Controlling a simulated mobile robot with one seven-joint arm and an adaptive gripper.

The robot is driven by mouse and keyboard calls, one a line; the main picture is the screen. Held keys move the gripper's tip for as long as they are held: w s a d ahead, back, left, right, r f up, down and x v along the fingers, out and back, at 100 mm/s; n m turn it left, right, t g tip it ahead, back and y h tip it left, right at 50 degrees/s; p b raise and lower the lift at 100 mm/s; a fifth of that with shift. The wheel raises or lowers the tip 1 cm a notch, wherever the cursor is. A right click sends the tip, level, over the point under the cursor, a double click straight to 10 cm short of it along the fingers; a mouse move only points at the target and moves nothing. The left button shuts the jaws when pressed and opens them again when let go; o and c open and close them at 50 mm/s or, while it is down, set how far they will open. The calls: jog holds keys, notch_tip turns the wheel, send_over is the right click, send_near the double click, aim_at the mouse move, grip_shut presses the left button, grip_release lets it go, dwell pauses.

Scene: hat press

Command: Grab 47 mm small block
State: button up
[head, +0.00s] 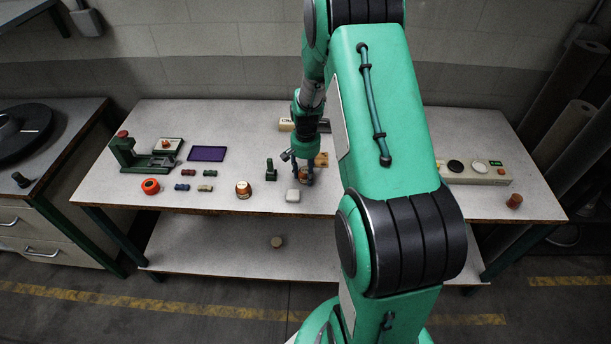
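My gripper (302,179) points down over the middle of the table, near its front edge. A small brown, round-looking thing (304,174) shows between its fingers; I cannot tell whether the fingers touch it. A wooden block (321,159) with dark spots sits just behind and right of the gripper, partly hidden by my arm. A small pale block (292,196) lies just in front and left of the fingers. No size marking is readable, so I cannot tell which of these is the 47 mm block.
The table (222,222) holds a green press (128,152), a purple pad (207,154), an orange ring (150,186), a round wooden piece (243,189), a dark green piece (270,170) and a control box (474,172). A brown cylinder (514,201) stands far right. My arm hides the table's right middle.

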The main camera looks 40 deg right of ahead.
aim_at(306, 169)
jog(key=shift+c, duration=0.8)
jog(key=shift+r, duration=0.2)
jog(key=shift+r, duration=0.55)
notch_tip(306, 169, up, 2)
jog(key=shift+r+p, duration=0.15)
jog(key=shift+p, duration=0.45)
jog(key=s+a, duration=0.2)
jog(key=s, duration=0.2)
jog(key=s+a+p, duration=0.1)
jog(key=s+a, duration=0.2)
jog(key=s, duration=0.2)
jog(key=s+a+r+p, duration=0.1)
jog(key=s+a, duration=0.2)
jog(key=s, duration=0.1)
jog(key=shift+s+r, duration=0.1)
jog(key=shift+s, duration=0.3)
